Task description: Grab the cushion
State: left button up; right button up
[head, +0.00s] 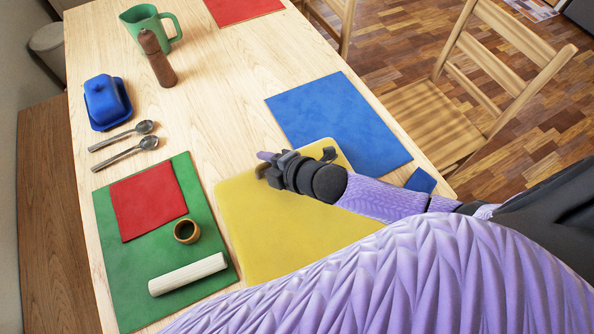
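No thing in the head view is plainly a cushion; several flat coloured squares lie on the wooden table. The yellow one (262,237) has rounded corners and lies under my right gripper (272,164). My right arm comes in from the right, and the gripper points left over the yellow square's far edge. I cannot tell whether it touches it, or whether its fingers are apart. A large blue square (335,120) lies just beyond the gripper. My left gripper is not in view.
A green mat (115,271) holds a red square (148,201), a small brown cup (187,231) and a pale roller (188,274). Two spoons, a blue butter dish (107,102), a brown mill (157,58) and a green jug (150,25) stand farther off. A wooden chair (430,120) is beside the table.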

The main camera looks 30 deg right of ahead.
grip_shut()
dwell(1.3)
